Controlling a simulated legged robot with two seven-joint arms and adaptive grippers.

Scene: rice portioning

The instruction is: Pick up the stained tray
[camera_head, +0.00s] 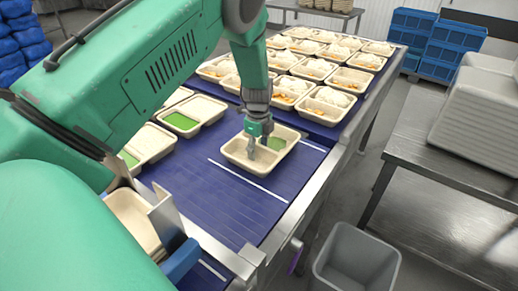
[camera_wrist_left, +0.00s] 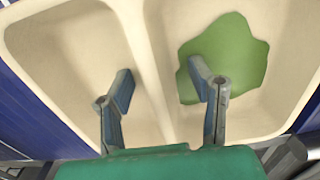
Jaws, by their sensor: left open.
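The stained tray (camera_head: 240,158) is a beige two-compartment tray on the blue conveyor (camera_head: 225,205), near its right edge. A green stain (camera_head: 277,144) lies in its right compartment; the tray (camera_wrist_left: 75,60) and stain (camera_wrist_left: 238,55) fill much of the left wrist view. My left gripper (camera_head: 258,146) points down over the tray. Its fingers (camera_wrist_left: 163,85) are apart, one on each side of the tray's divider (camera_wrist_left: 155,60); I cannot tell whether they touch it. Nothing is held between them. My right gripper is not in view.
Other trays with green patches (camera_head: 203,105) stand to the left. Several rice-filled trays (camera_head: 326,104) stand at the back. A grey bin (camera_head: 356,262) is on the floor at right, beside a metal table (camera_head: 440,185) with stacked trays (camera_head: 480,115). The near belt is clear.

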